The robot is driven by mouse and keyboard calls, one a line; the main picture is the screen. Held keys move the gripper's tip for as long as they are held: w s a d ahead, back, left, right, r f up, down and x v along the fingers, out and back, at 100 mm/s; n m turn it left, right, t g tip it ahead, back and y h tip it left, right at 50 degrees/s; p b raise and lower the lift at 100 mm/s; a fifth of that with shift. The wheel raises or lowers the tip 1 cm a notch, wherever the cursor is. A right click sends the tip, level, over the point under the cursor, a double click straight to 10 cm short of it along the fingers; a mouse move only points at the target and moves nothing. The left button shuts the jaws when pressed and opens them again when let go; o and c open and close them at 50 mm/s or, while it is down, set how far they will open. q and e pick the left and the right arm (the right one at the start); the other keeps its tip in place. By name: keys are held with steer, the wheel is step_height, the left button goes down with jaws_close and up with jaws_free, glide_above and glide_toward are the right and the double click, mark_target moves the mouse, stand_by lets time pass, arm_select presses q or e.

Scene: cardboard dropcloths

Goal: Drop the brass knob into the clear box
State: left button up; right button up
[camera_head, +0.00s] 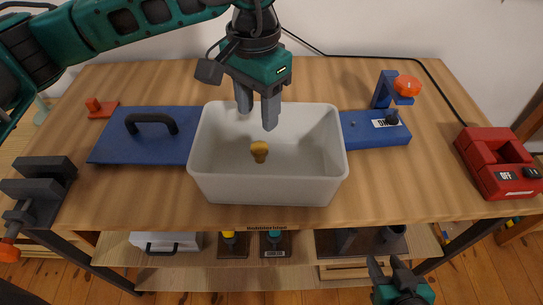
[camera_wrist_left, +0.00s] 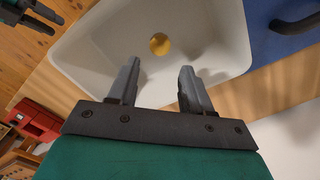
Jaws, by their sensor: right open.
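The box looks whitish and stands on the wooden table. My left gripper (camera_head: 258,112) is over the back part of the box, its fingers apart with nothing between them. In the left wrist view the knob (camera_wrist_left: 159,43) shows inside the box (camera_wrist_left: 225,30), beyond the open fingertips (camera_wrist_left: 158,72) and apart from them. My right gripper (camera_head: 389,264) is open and empty, low at the front right, below the table's front edge.
A blue board with a black handle (camera_head: 150,122) lies left of the box, and a blue base with an orange knob (camera_head: 406,86) right of it. A red switch box (camera_head: 488,162) sits at the right, a dark vise (camera_head: 40,185) at the left edge. Table in front is clear.

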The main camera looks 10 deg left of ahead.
arm_select(q)
steer(key=shift+o, duration=1.2)
steer(key=shift+r, duration=0.1)
step_height(320, 180, up, 13)
steer(key=shift+p, duration=0.3)
